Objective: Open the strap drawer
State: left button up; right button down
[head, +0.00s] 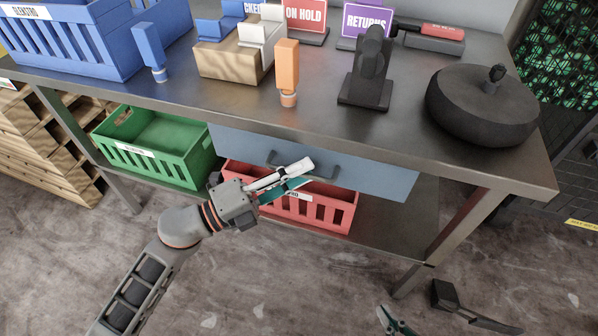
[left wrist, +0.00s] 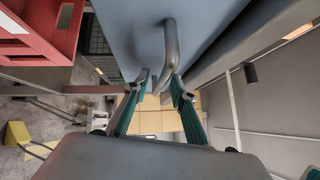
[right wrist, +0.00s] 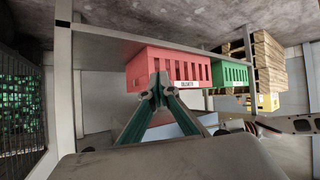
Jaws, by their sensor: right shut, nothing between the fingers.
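The strap drawer (head: 375,178) has a plain blue-grey front under the metal bench top and looks shut. Its dark bar handle (head: 272,158) is partly hidden behind my left gripper (head: 300,172). In the left wrist view the handle (left wrist: 170,42) comes down from the drawer front (left wrist: 130,30) to the fingertips. My left gripper (left wrist: 158,84) is open, with a gap between its fingers at the handle's lower end; I cannot tell if they touch it. My right gripper (head: 392,318) is low at the bottom edge, away from the drawer. It is shut and empty in the right wrist view (right wrist: 158,92).
A red crate (head: 342,217) and a green crate (head: 150,145) stand on the shelf below. The bench top (head: 210,95) holds a blue crate (head: 75,50), a wooden block, an orange-handled tool, a black stand and a round black object (head: 480,105). A bench leg (head: 455,225) stands at right.

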pick_arm(q)
grip_shut()
